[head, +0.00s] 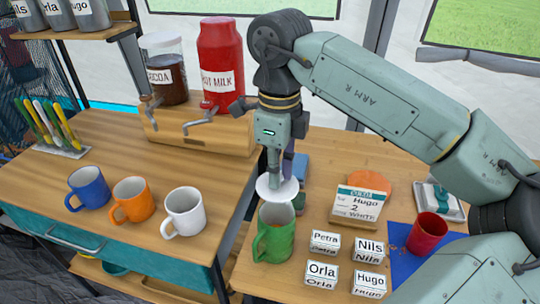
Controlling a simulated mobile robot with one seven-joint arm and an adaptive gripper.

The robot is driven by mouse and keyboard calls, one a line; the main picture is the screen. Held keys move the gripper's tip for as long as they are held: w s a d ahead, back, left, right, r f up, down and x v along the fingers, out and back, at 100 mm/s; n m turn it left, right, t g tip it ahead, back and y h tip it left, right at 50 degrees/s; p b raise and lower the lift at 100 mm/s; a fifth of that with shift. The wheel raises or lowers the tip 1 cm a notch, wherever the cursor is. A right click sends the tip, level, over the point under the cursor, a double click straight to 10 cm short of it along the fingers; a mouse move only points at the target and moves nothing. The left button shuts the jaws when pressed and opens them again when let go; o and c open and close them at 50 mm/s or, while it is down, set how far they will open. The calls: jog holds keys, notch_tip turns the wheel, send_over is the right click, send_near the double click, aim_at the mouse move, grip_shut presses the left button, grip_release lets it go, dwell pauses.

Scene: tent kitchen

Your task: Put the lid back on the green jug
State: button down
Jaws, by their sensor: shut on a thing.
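The green jug (273,242) stands upright near the front left edge of the right-hand table, with its handle to the left. Its mouth is uncovered and its inside partly shows. My gripper (275,172) points down and is shut on the white round lid (267,190). The lid is above the jug's far rim, apart from it as far as I can see. The fingers hide part of the lid's top, so its exact grip and tilt are hard to tell.
Name blocks (325,241) and an order card (358,203) stand right of the jug. A red cup (427,233) sits on a blue mat (400,263). Blue, orange and white mugs (184,212) stand left, across a gap. A wooden dispenser stand (185,133) is behind.

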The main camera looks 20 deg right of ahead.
aim_at(278, 195)
jog(key=shift+s+f+b, duration=0.2)
jog(key=shift+f+b, duration=0.2)
jog(key=shift+f, duration=0.15)
jog(key=shift+f+b, duration=0.9)
jog(key=shift+f, duration=0.7)
jog(key=shift+f+b, duration=0.9)
jog(key=shift+f, duration=0.1)
jog(key=shift+w+f+b, duration=0.1)
jog(key=shift+f+b, duration=0.1)
jog(key=shift+b, duration=0.6)
dwell(0.5)
jog(key=c, duration=1.4)
grip_release()
jog(key=shift+o, duration=0.5)
